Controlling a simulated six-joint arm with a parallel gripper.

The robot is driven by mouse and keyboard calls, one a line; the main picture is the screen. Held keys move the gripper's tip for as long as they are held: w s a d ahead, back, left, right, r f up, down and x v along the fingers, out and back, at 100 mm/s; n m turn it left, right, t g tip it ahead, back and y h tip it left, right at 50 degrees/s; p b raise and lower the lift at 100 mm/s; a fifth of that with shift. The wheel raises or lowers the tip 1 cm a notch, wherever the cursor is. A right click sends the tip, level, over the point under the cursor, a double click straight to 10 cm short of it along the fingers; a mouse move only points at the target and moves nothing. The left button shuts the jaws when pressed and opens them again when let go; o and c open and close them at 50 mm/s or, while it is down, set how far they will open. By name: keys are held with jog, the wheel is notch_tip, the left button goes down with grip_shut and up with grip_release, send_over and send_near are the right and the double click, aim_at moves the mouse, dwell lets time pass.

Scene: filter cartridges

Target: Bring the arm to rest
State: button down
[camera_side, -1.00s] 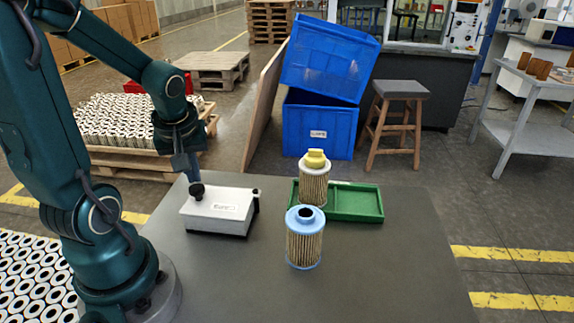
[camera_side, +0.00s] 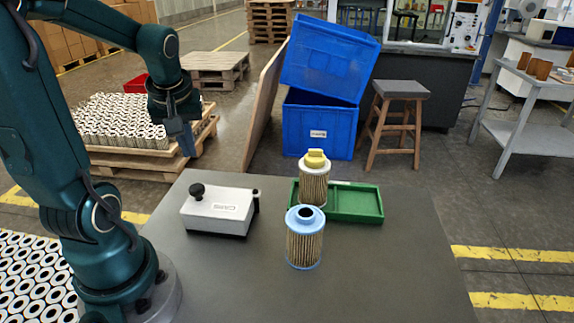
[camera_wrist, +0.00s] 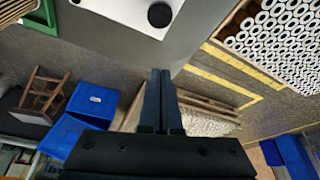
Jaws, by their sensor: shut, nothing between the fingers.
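My gripper (camera_side: 187,143) is shut and empty. It hangs in the air above and behind the white box, clear of it, near the table's far left edge. In the wrist view its two fingers (camera_wrist: 161,75) are together, with nothing between them. The white box (camera_side: 217,212) with a black knob (camera_side: 197,191) stands on the left of the dark table (camera_side: 340,285). In the wrist view the box (camera_wrist: 125,10) shows at the top edge, partly cut off.
A blue-capped filter cartridge (camera_side: 304,240) stands upright on the table. A yellow-capped cartridge (camera_side: 314,181) stands upright at the left part of the green tray (camera_side: 357,203). Blue crates (camera_side: 318,124), a stool (camera_side: 399,91) and a loaded pallet (camera_side: 125,160) stand on the floor beyond.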

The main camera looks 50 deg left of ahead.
jog(key=d+r+m+t, duration=0.2)
jog(key=d+r+m, duration=0.3)
jog(key=d, duration=0.5)
jog(key=s+d+f+m+t+h, duration=0.2)
jog(key=d+m+h, duration=0.1)
jog(key=d+m, duration=0.5)
jog(key=shift+s+d+h, duration=0.2)
jog(key=shift+d+h, duration=0.1)
jog(key=shift+d, duration=0.4)
